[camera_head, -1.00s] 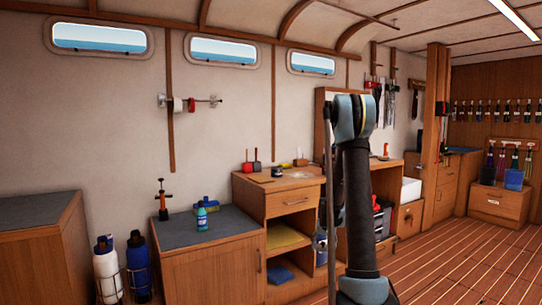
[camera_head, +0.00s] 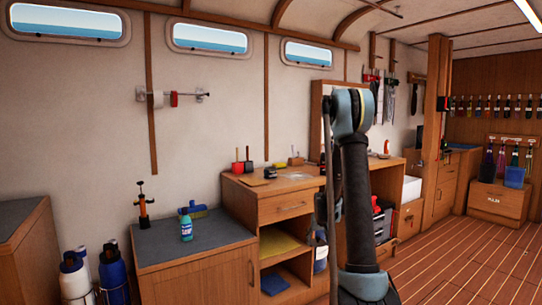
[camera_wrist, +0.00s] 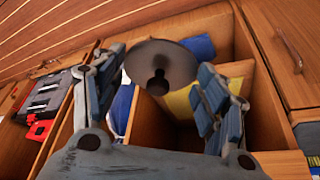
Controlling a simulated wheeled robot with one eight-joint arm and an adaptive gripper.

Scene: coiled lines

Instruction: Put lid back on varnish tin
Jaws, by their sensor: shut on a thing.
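A round grey disc (camera_wrist: 160,66), which looks like the lid, is between the two fingers of my gripper (camera_wrist: 162,72) in the wrist view. It shows a dark keyhole-shaped mark, perhaps a shadow or reflection. My gripper is shut on it, above open shelves. In the head view my arm hides the gripper and the lid. I cannot identify the varnish tin for sure; a small dark object (camera_head: 270,173) stands on the wooden workbench (camera_head: 290,205), too small to tell.
Open shelves hold a yellow cloth (camera_head: 277,243) and a blue one (camera_head: 274,284). The plank floor (camera_head: 465,270) is clear at right.

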